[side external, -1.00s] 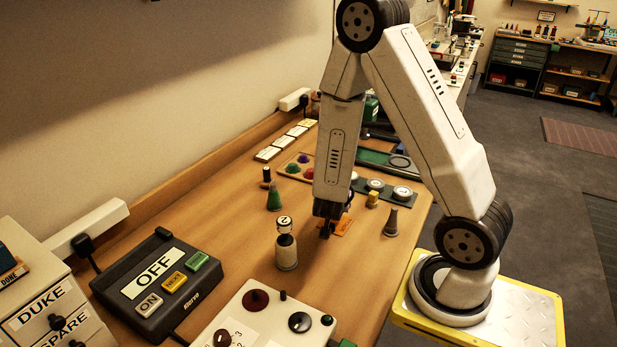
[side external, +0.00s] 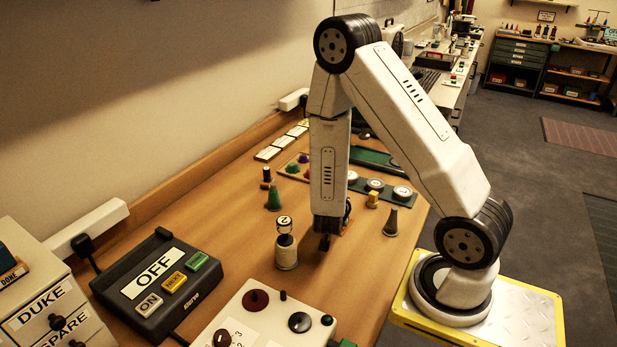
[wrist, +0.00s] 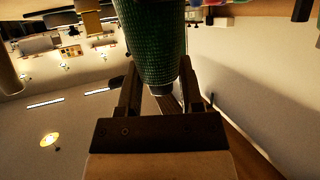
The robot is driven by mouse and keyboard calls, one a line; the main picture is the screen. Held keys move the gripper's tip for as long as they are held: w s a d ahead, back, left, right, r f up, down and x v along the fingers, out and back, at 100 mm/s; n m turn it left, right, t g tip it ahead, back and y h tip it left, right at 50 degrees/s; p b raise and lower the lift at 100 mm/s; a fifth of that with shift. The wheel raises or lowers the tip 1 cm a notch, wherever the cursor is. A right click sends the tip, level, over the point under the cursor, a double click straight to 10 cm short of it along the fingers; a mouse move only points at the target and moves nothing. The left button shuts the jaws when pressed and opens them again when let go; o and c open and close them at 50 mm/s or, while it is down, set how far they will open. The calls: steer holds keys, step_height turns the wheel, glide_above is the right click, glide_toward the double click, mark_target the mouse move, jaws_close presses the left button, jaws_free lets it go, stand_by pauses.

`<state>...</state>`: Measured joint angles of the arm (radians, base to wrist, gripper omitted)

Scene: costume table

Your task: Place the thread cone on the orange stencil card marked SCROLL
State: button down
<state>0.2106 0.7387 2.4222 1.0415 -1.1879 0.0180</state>
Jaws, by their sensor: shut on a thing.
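In the wrist view, my gripper (wrist: 160,65) is shut on a green, ribbed thread cone (wrist: 152,35) by its narrow end, with the wide end away from the jaws. In the side external view, my gripper (side external: 323,238) points down above the table, right of the cream spool-like piece. The held cone cannot be made out there. Only a small orange part of the stencil card (side external: 348,209) shows, just right of my wrist; the rest of it and its lettering are hidden.
A cream piece with a numbered top (side external: 286,245) stands close left of my gripper. A green cone (side external: 273,199) stands farther back, and a grey cone (side external: 391,223) stands right. A control box (side external: 265,318) lies in front. Bare table lies between.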

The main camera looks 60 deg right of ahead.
steer(key=shift+f, duration=0.15)
steer(key=shift+c, duration=1.2)
jaws_free()
steer(key=shift+r, duration=0.2)
steer(key=v, duration=0.7)
steer(key=shift+a, duration=0.25)
